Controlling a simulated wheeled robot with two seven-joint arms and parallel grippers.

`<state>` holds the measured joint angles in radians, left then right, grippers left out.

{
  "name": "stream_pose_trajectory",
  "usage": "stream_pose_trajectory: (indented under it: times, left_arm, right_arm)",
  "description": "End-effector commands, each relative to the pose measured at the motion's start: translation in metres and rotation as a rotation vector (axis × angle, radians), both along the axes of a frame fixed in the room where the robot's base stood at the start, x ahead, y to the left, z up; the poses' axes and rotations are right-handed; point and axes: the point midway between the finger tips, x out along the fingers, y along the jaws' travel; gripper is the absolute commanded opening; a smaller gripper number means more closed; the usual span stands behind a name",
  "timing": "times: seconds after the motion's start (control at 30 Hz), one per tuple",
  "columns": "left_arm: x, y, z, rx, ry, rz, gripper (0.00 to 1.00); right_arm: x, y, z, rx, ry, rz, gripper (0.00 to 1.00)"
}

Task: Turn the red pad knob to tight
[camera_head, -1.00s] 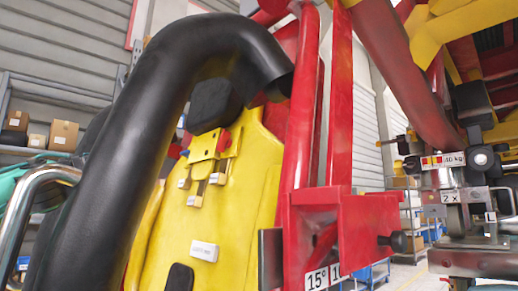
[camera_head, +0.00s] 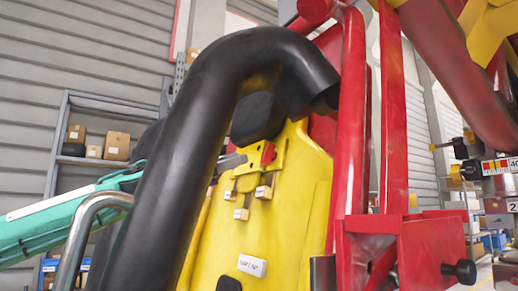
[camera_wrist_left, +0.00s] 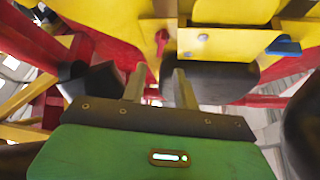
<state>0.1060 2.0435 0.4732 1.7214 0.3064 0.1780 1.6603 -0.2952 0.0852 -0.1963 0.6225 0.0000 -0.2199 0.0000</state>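A yellow seat back (camera_head: 300,190) carries a small yellow block with a red part (camera_head: 268,153), which may be the red pad knob, and several white-tagged pieces below it. My left arm, green, comes in from the left and passes behind a thick black padded bar. My left gripper (camera_head: 232,162) shows as grey fingers beside the yellow block, at its left. In the left wrist view the two fingers (camera_wrist_left: 158,85) stand apart, with nothing clearly held. A small red knob-like part (camera_wrist_left: 161,40) hangs ahead of them below a yellow panel. My right gripper is not in view.
The black padded bar (camera_head: 175,160) and a chrome tube (camera_head: 85,225) cross in front of my left arm. Red upright posts (camera_head: 350,120) and a red bracket with a black knob (camera_head: 460,271) stand to the right. Shelves with boxes (camera_head: 117,146) are behind.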

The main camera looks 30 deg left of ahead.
Motion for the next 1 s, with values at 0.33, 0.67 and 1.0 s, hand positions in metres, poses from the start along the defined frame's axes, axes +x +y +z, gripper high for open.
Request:
stream_pose_trajectory:
  times: [0.33, 0.67, 1.0]
  left_arm:
    - [0.028, -0.016, 0.012, 0.000, 0.004, 0.000, 0.30]
    - [0.050, -0.031, 0.023, -0.001, 0.001, 0.001, 0.30]
    - [0.056, -0.035, 0.026, -0.001, 0.000, 0.001, 0.30]
  right_arm:
    - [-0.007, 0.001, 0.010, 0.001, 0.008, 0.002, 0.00]
    - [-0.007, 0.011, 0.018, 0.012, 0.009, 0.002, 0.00]
    - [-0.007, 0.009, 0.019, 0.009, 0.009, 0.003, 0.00]
